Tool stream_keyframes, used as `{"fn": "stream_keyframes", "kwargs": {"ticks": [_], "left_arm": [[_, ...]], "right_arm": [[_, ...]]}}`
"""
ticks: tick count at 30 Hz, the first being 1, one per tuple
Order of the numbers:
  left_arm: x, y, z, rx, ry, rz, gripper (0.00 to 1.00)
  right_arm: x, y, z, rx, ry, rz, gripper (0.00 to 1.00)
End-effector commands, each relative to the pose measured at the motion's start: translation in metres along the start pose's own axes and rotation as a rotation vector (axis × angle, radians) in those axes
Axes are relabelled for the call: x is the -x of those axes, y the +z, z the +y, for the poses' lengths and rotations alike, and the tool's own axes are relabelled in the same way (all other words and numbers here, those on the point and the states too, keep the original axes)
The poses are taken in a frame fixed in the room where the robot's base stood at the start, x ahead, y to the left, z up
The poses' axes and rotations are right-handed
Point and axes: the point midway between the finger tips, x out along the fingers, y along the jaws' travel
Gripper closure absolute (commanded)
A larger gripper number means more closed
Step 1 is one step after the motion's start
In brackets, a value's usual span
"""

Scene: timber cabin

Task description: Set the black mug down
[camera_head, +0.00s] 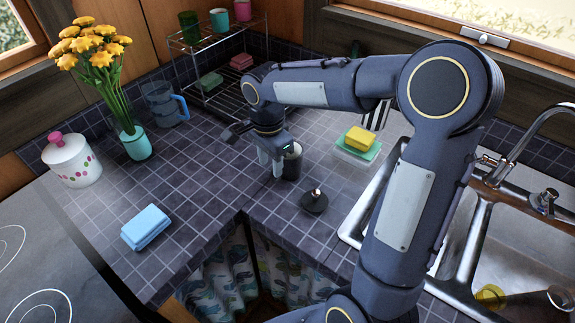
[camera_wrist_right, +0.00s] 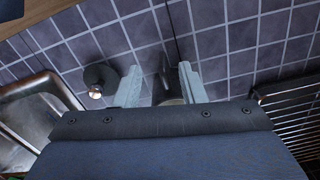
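The black mug (camera_head: 292,164) is upright on the tiled counter, partly hidden behind my right gripper (camera_head: 270,165). My right gripper points down at the mug's left side. In the right wrist view, the fingers of my right gripper (camera_wrist_right: 161,85) are spread apart. A narrow dark part of the mug (camera_wrist_right: 164,72) shows between them, with gaps on both sides. The rest of the mug is mostly hidden by the gripper body in that view. My left gripper is in neither view.
A dark round lid-like piece with a knob (camera_head: 314,201) lies just right of the mug. A yellow and green sponge stack (camera_head: 358,146) and the sink (camera_head: 480,235) are farther right. A wire rack (camera_head: 222,70) stands behind.

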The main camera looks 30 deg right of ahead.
Motion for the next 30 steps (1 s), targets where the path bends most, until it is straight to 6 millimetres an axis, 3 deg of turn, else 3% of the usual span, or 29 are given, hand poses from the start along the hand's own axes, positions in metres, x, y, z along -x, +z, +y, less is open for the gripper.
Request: {"fn": "stream_keyframes", "kwargs": {"ticks": [16,26,30], "left_arm": [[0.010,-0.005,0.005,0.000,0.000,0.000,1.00],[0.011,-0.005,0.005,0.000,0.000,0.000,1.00],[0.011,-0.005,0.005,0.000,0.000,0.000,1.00]], "right_arm": [[-0.068,-0.006,-0.003,-0.003,0.006,-0.001,0.63],[-0.077,-0.006,-0.003,-0.004,0.001,0.000,0.63],[-0.076,-0.006,-0.003,-0.003,0.001,0.000,0.80]]}}
